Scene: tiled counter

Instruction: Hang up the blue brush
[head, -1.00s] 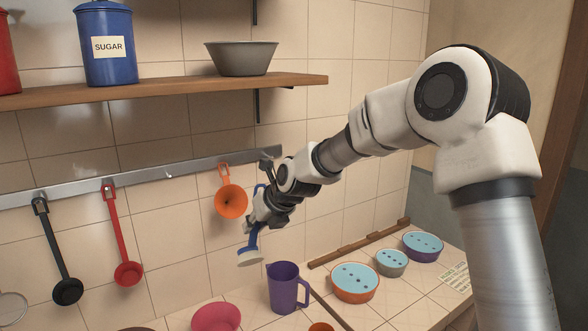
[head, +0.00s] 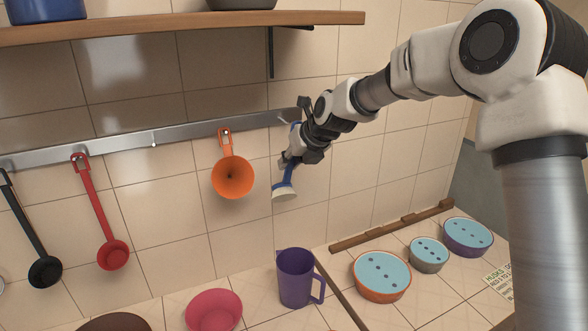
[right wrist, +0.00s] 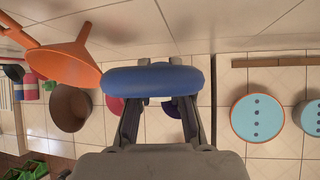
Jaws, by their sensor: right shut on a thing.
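The blue brush (head: 287,179) is held in my right gripper (head: 289,160), in front of the tiled wall near the right end of the metal rail (head: 110,153). Its pale head (head: 284,194) points down. Its upper end is close to the rail, but I cannot tell if they touch. In the right wrist view the blue handle (right wrist: 155,80) lies across my fingers, which are shut on it. A bare hook (head: 154,143) shows on the rail left of the orange funnel (head: 232,178). My left gripper is not in view.
A red ladle (head: 100,214) and a black ladle (head: 35,240) hang farther left. A wooden shelf (head: 180,25) is above the rail. On the counter below stand a purple jug (head: 296,278), a pink bowl (head: 214,311) and several blue-topped bowls (head: 381,278).

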